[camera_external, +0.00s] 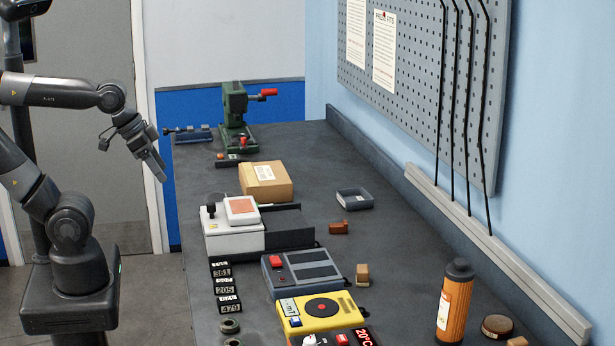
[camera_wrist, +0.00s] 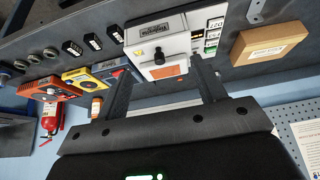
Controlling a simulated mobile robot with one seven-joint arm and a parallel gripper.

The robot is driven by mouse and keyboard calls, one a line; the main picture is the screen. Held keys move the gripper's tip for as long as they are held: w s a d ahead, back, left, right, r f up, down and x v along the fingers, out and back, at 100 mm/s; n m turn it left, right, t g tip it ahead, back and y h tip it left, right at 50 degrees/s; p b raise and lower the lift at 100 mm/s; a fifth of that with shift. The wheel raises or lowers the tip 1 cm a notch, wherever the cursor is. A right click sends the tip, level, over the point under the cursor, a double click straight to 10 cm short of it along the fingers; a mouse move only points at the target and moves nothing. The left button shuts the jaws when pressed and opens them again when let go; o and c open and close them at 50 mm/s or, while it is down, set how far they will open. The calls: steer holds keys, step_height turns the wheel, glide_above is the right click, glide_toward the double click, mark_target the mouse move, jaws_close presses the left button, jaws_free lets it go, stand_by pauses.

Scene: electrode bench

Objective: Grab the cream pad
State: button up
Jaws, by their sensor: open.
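No pad that is plainly cream stands out. A small tan block (camera_external: 362,274) stands on the bench beside the grey device, and I cannot tell whether it is the cream pad. A white machine (camera_external: 232,238) carries a salmon-coloured panel with a pale rim (camera_external: 242,208); the machine also shows in the wrist view (camera_wrist: 150,50). My gripper (camera_external: 156,168) is raised off the bench's left edge, apart from everything on it. In the wrist view its two fingers (camera_wrist: 162,70) are spread with nothing held between them.
A cardboard box (camera_external: 266,182), a dark tray (camera_external: 354,199), a brown block (camera_external: 338,228), a grey device (camera_external: 303,272) and a yellow device (camera_external: 318,312) stand on the bench (camera_external: 400,255). An orange bottle (camera_external: 454,302) stands upright at right. The bench's far right is mostly clear.

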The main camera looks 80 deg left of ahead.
steer(key=w+d+r, duration=0.3)
steer(key=w, duration=0.9)
steer(key=m+g+h, duration=0.1)
steer(key=m, duration=0.2)
glide_above(362, 268)
steer(key=s+a, duration=0.1)
steer(key=s, duration=0.3)
step_height(362, 268, down, 14)
steer(key=x, duration=1)
steer(key=shift+w, duration=0.15)
steer(key=shift+c, duration=0.4)
steer(key=c, duration=1)
